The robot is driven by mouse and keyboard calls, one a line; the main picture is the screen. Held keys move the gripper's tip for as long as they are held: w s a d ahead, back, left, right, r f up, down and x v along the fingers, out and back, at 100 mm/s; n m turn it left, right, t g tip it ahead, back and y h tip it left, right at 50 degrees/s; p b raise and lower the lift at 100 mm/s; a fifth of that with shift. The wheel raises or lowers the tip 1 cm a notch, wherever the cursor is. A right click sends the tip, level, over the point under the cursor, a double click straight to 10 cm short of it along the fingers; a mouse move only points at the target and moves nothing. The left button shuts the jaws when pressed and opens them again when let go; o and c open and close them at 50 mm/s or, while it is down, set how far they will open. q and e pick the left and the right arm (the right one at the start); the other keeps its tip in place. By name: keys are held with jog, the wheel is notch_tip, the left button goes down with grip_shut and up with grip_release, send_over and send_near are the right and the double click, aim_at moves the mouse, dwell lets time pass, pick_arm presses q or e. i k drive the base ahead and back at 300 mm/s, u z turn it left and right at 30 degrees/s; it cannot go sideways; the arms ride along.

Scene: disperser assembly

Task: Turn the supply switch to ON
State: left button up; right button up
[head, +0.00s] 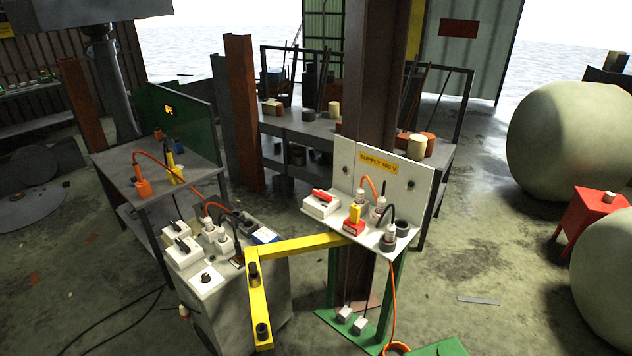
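The supply stand has a white back panel (409,187) with a yellow "SUPPLY 400 V" label (379,162). On the left of its white shelf sits a white switch box (318,208) with a red lever (322,195) on top. The lever lies tilted over the box; I cannot read any ON or OFF marking, so its position is unclear. Neither of my grippers shows in the head view, and nothing is seen touching the lever.
Right of the switch are a red block with a yellow top (354,216) and several cable plugs (389,232). A yellow angled bar (300,245) reaches from the stand toward a grey cabinet (235,307) with switches and plugs. An orange cable (393,300) hangs to the floor.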

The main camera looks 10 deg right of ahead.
aim_at(322, 196)
jog(key=u, duration=0.45)
jog(key=k, duration=0.55)
jog(key=u, duration=0.55)
jog(key=i, duration=1.75)
jog(key=z, duration=0.45)
